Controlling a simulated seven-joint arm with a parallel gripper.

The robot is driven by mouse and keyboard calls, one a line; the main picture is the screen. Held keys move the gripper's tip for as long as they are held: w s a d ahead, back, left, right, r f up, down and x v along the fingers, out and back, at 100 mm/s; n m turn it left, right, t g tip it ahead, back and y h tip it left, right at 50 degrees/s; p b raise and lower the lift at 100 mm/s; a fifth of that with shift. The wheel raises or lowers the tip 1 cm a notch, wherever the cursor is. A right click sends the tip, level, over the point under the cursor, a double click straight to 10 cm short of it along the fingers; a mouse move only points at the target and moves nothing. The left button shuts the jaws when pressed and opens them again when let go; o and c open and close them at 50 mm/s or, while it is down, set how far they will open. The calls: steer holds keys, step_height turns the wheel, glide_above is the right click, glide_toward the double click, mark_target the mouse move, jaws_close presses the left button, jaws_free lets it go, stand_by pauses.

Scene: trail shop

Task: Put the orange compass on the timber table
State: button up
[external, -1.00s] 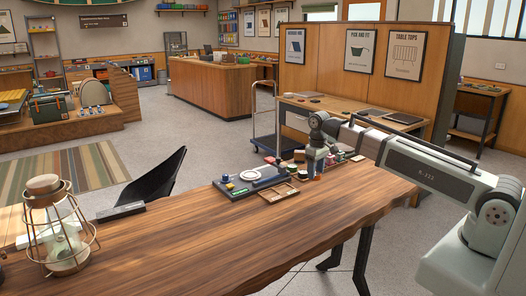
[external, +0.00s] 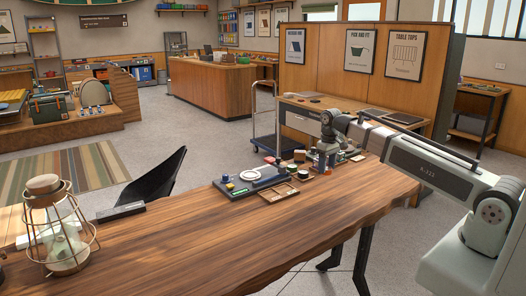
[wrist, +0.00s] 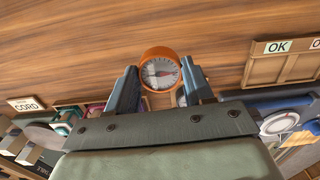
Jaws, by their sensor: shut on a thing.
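The orange compass (wrist: 160,70), round with a white dial, is between the two fingertips of my gripper (wrist: 161,82) in the wrist view. My gripper is shut on it, and the dial faces the camera. The wood of the timber table (wrist: 70,55) shows behind the compass. I cannot tell how far above the wood it is. In the external view my gripper (external: 326,168) is over the far right end of the timber table (external: 210,235), among small goods. The compass cannot be made out there.
A shallow wooden tray (wrist: 282,62) with an OK label lies beside the compass in the wrist view. A CORD label (wrist: 25,104) and several small goods crowd the near side. A caged lantern (external: 60,240) stands at the table's left. The table's middle is clear.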

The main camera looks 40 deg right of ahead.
steer(key=s+a+n, duration=0.1)
steer(key=a+n, duration=0.1)
steer(key=a, duration=0.8)
steer(key=s+a+n, duration=0.1)
steer(key=s+a, duration=0.1)
steer(key=a, duration=0.8)
steer(key=s+a+r+n, duration=0.1)
steer(key=s+a+n, duration=0.1)
steer(key=a, duration=0.8)
steer(key=shift+s+n, duration=0.1)
steer(key=shift+n, duration=0.2)
steer(key=s+a+r+m, duration=0.1)
steer(key=s+a+m, duration=0.2)
steer(key=a+m, duration=0.4)
steer(key=s+a+r+m, duration=0.1)
steer(key=s+a+m, duration=0.2)
steer(key=a, duration=1.4)
steer(key=s+a+r+m, duration=0.2)
steer(key=s+a+m, duration=0.1)
steer(key=a+m, duration=0.9)
steer(key=shift+a, duration=0.25)
steer(key=shift+r, duration=0.1)
steer(key=shift+f, duration=4.8)
